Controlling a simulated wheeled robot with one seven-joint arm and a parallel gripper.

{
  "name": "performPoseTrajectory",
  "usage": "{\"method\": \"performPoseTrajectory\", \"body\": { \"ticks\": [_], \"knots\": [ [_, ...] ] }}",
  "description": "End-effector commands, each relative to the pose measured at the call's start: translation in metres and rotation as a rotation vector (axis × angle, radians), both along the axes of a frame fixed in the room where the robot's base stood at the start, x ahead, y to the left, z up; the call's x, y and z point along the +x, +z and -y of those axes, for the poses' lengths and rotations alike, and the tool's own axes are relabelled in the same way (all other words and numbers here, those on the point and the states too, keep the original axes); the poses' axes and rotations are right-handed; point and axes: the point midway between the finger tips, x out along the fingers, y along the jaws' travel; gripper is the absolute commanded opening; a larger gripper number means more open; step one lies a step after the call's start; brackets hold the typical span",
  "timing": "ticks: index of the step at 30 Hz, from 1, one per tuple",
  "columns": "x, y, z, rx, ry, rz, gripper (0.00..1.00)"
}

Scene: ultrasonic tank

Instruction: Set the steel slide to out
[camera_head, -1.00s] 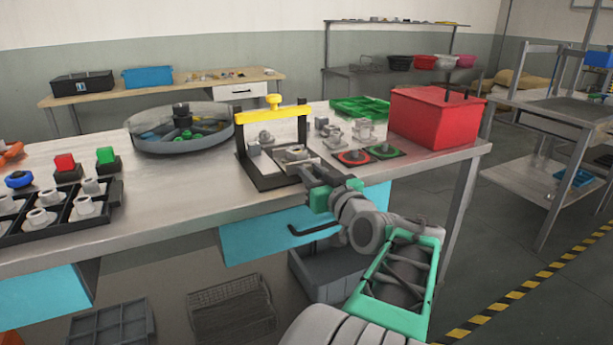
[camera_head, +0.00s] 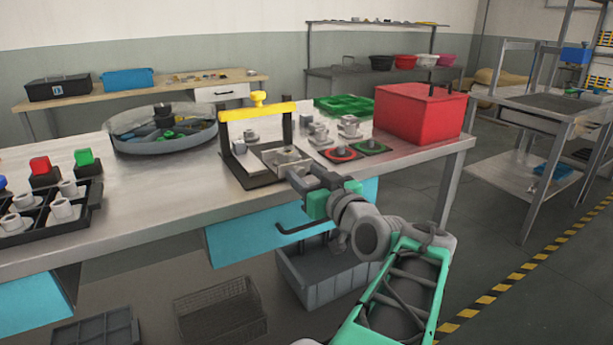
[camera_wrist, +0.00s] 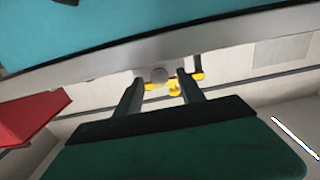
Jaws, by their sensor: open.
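A steel tray-like piece (camera_head: 286,153), which I take to be the steel slide, sits at the right side of a black stand (camera_head: 240,171) with a yellow top bar (camera_head: 256,111). My gripper (camera_head: 293,173) is just in front of it, at the table's front edge; the arm partly hides that area. In the wrist view, my gripper (camera_wrist: 160,90) has its two fingers apart with nothing held between them. Whether the fingers touch anything cannot be told.
A round divided tray (camera_head: 164,140) is to the left. A teal drawer front (camera_head: 240,236) with a dark handle hangs below the table edge, near my arm.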

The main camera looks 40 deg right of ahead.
Motion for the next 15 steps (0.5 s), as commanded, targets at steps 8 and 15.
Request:
{"method": "performPoseTrajectory", "body": {
  "ticks": [8, 15],
  "knots": [
    [-0.034, 0.001, -0.004, 0.0, -0.01, 0.0, 0.46],
    [-0.071, 0.001, -0.013, 0.0, -0.005, 0.0, 0.46]
  ]
}}
